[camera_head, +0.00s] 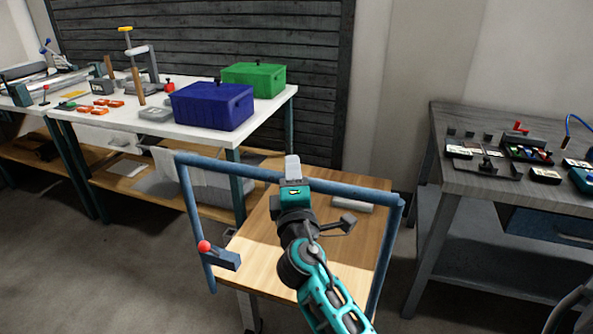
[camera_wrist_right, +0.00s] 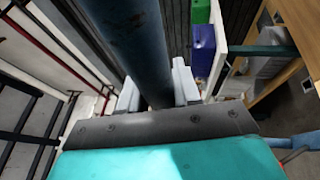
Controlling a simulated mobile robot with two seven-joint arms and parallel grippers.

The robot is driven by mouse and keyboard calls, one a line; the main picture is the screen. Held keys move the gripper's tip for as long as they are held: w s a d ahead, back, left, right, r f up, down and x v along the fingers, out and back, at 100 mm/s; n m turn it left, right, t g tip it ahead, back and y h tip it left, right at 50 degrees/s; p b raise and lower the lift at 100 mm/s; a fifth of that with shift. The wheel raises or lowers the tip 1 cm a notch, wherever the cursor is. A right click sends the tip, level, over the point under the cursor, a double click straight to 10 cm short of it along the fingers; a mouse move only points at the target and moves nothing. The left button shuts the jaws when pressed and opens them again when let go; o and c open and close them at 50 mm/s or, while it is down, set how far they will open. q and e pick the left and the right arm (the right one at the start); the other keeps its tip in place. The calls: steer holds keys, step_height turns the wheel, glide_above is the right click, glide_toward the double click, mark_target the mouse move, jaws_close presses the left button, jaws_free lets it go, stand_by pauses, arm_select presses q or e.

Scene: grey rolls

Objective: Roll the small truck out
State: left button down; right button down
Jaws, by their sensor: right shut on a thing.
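The small truck has a wooden deck (camera_head: 262,262) and a blue tube handle frame (camera_head: 350,190). It stands in the middle of the head view, between a white workbench and a grey table. My right gripper (camera_head: 292,168) reaches over the deck to the top bar of the handle, near its middle. In the right wrist view the blue bar (camera_wrist_right: 140,45) runs between the two pale fingers of my right gripper (camera_wrist_right: 157,90), which is shut on it. The truck's wheels are mostly hidden. My left gripper is not in view.
The white workbench (camera_head: 90,140) at the left carries a blue box (camera_head: 212,106), a green box (camera_head: 253,79) and tools. The grey table (camera_head: 460,190) at the right holds small parts. Floor (camera_head: 130,270) is clear at the lower left.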

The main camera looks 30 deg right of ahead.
steer(key=shift+a+f, duration=0.15)
steer(key=c, duration=0.9)
jaws_free()
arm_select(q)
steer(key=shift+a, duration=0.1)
arm_select(e)
steer(key=shift+s, duration=0.1)
